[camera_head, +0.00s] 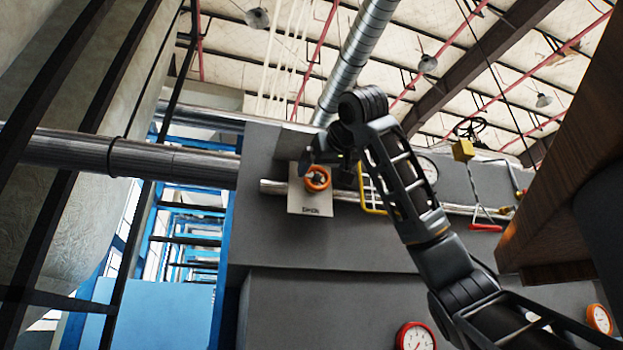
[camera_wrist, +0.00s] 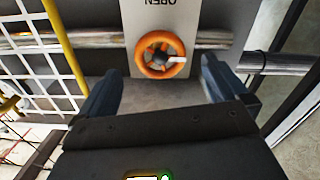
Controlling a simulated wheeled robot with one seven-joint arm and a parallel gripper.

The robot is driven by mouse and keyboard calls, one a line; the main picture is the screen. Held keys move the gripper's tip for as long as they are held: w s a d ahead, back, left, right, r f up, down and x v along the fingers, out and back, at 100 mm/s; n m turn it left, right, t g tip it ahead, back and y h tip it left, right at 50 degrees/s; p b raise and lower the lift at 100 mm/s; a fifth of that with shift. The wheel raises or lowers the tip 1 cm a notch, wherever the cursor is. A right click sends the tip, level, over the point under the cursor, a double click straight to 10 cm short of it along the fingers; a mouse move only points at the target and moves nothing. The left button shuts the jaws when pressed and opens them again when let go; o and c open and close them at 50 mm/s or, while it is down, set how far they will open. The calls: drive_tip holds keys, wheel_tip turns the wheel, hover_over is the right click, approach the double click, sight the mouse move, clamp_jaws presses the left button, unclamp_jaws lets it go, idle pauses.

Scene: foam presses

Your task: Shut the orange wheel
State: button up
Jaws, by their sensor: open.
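The orange wheel (camera_head: 317,178) is a small round handwheel on a light plate (camera_head: 310,203) fixed to the dark grey panel. In the wrist view the orange wheel (camera_wrist: 160,55) is near the top middle, with a white pointer toward the right. The plate (camera_wrist: 187,14) reads "OPEN" upside down there. My gripper (camera_wrist: 160,85) is open, with one dark finger on each side below the wheel in that view. The fingers appear apart from the wheel; the exact gap in depth cannot be told. In the head view my gripper (camera_head: 330,155) is right by the wheel and partly overlaps the plate.
A metal pipe (camera_head: 450,208) runs across the panel behind the plate. A yellow-framed grid (camera_head: 372,190) is just right of the wheel. A red-handled lever (camera_head: 485,227) and gauges (camera_head: 416,337) are further right. A brown wooden piece (camera_head: 560,170) stands at the right edge.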

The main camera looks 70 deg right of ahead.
sight(318, 178)
drive_tip(key=p+x, duration=0.1)
drive_tip(key=x, duration=0.4)
drive_tip(key=shift+w+d+p, duration=0.1)
drive_tip(key=shift+p, duration=0.3)
drive_tip(key=shift+w+d, duration=0.35)
drive_tip(key=shift+d, duration=0.1)
drive_tip(key=c, duration=1)
